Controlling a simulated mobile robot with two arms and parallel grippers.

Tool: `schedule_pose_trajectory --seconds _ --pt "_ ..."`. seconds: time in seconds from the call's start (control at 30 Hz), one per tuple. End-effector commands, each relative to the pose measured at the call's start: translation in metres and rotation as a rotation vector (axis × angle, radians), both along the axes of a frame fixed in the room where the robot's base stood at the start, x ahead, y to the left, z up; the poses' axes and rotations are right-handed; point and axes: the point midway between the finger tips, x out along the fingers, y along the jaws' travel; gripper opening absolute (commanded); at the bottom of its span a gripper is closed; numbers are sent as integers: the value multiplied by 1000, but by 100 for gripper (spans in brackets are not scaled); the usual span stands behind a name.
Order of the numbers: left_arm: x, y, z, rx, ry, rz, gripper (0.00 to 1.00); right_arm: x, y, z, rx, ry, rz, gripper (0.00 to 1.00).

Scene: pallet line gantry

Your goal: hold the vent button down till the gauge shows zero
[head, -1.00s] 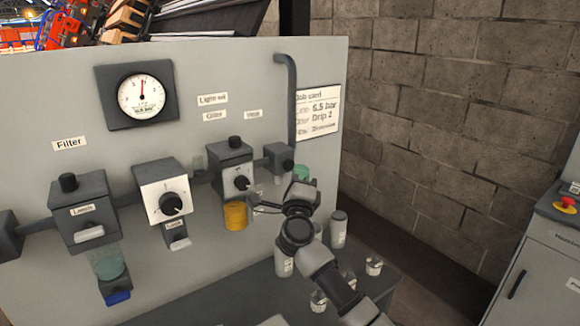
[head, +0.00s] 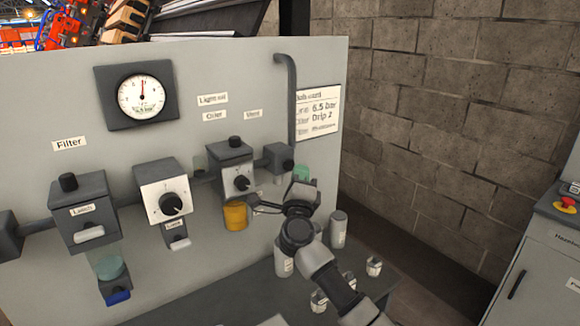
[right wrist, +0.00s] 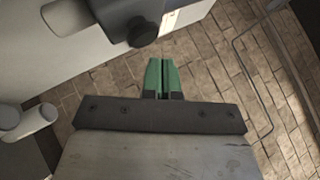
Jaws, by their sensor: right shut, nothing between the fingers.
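The round gauge (head: 142,91) is at the panel's upper left, its red needle pointing almost straight up, not at an end of the scale. A "Vent" label (head: 253,114) is on the panel. Below it a small dark box (head: 278,156) has a round cap (head: 288,165) on its right side, which appears to be the vent button. The cap shows dark in the right wrist view (right wrist: 142,31). My right gripper (head: 301,173) has green fingertips, shut and empty (right wrist: 163,75), close to the cap. A small gap seems to separate them. My left gripper is out of view.
A regulator box with a dial (head: 238,181) and a yellow cup (head: 235,215) are left of my right gripper. Grey canisters (head: 338,229) and small cups (head: 374,266) stand below. A vertical pipe (head: 291,100) runs above. A brick wall (head: 450,110) is at the right.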

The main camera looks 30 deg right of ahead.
Motion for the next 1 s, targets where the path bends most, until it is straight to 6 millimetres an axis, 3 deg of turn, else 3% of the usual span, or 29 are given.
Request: schedule_pose_trajectory --seconds 1.0 --pt "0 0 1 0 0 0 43 9 1 0 0 0 0 0"
